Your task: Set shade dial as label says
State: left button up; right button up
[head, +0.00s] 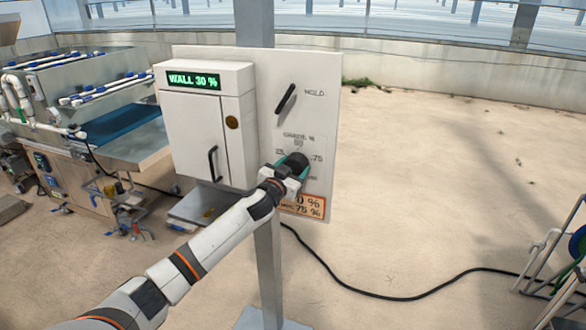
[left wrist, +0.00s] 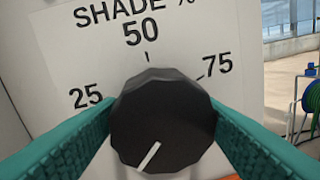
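The shade dial (head: 297,160) is a black faceted knob on a pale panel (head: 325,75). In the left wrist view the dial (left wrist: 163,118) has a white pointer line aimed at the lower left, away from the printed 25, 50 and 75 marks. My left gripper (head: 291,168) has its teal fingers on both sides of the knob, seemingly touching its edges. An orange-edged label (head: 308,206) below the dial is partly hidden by my gripper; "0 %" and "75 %" can be read. My right gripper is not in view.
A white cabinet (head: 196,135) with a green "WALL 30 %" display (head: 194,80) stands left of the dial. A black lever (head: 286,98) beside "HOLD" sits above it. A seeding bench (head: 125,140) is at left, a hose reel (head: 565,255) at right. Open floor lies between.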

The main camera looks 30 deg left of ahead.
pick_arm(q)
jog(key=shift+c, duration=1.2)
